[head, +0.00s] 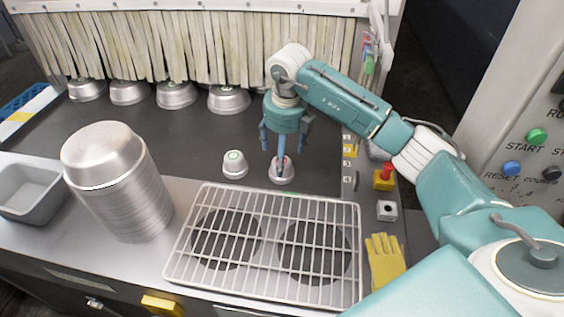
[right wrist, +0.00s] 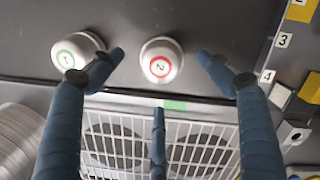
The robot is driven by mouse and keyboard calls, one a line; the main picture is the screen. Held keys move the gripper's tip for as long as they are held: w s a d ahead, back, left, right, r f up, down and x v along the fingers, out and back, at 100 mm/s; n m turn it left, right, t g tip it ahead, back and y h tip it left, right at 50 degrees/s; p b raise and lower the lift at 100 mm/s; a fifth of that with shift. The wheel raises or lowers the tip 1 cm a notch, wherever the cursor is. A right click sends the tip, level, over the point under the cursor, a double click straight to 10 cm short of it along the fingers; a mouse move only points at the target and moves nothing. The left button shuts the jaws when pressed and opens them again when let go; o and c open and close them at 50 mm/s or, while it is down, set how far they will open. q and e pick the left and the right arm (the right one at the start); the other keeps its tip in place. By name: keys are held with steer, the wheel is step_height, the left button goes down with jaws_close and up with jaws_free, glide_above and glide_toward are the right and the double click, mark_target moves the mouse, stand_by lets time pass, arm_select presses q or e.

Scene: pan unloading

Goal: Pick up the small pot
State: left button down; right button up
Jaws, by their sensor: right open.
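Two small upturned metal pots stand side by side on the dark belt in the head view. The left pot (head: 235,165) has a green-ringed label, which reads 1 in the right wrist view (right wrist: 76,51). The right pot (head: 287,176) has a red-ringed label reading 2 (right wrist: 160,60). My right gripper (head: 284,150) points down above the red-labelled pot, and one finger partly covers that pot in the head view. In the right wrist view its fingers (right wrist: 160,72) are spread with this pot between them, holding nothing. My left gripper is out of view.
A wire rack (head: 271,243) lies in front of the small pots. A tall stack of metal pans (head: 123,190) and a grey bin (head: 32,192) stand at left. Several larger pots (head: 229,98) line the strip curtain (head: 190,45). A yellow glove (head: 384,263) lies right of the rack.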

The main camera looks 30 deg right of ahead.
steer(key=shift+w+f, duration=0.1)
steer(key=shift+f, duration=0.55)
steer(key=f+p, duration=0.1)
steer(key=f, duration=0.2)
steer(key=f+p, duration=0.1)
steer(key=shift+w+d+f+p, duration=0.15)
steer(key=shift+w+f+p, duration=0.1)
steer(key=shift+p, duration=0.1)
steer(key=shift+f, duration=0.25)
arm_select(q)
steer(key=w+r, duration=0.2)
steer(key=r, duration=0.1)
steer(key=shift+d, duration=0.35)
arm_select(e)
steer(key=shift+f, duration=0.1)
steer(key=shift+c, duration=0.8)
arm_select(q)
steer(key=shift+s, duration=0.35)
arm_select(e)
steer(key=shift+w, duration=0.1)
steer(key=c, duration=1.1)
